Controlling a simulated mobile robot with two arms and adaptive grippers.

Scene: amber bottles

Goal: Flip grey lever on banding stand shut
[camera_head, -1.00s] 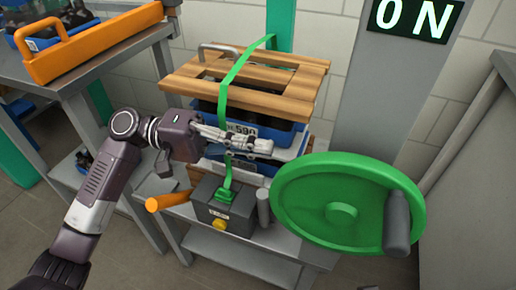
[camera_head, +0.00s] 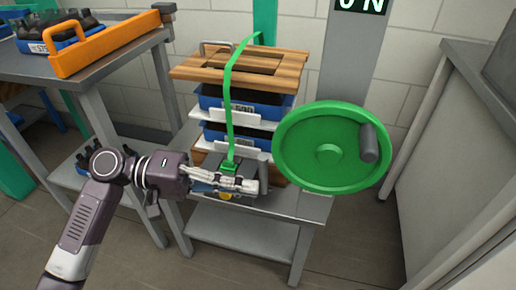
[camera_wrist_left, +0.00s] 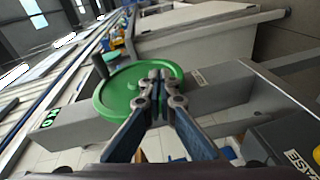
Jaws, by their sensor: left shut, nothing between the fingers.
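The banding stand is a grey metal table (camera_head: 310,206) carrying a strapped stack, a dark strap box and a large green handwheel (camera_head: 300,150). The grey lever (camera_head: 264,170) is a short grey post standing upright at the right end of the box. My left gripper (camera_head: 254,186) is shut and empty, in front of the box with its fingertips at the lever's lower part. I cannot tell whether they touch. The gripper hides most of the box. In the left wrist view the closed fingertips (camera_wrist_left: 158,78) overlap the green wheel; I cannot make out the lever there.
The stack has a wooden frame (camera_head: 288,66) over blue crates (camera_head: 270,103), bound by a green strap (camera_head: 229,105). A grey cabinet (camera_head: 440,150) stands at right.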

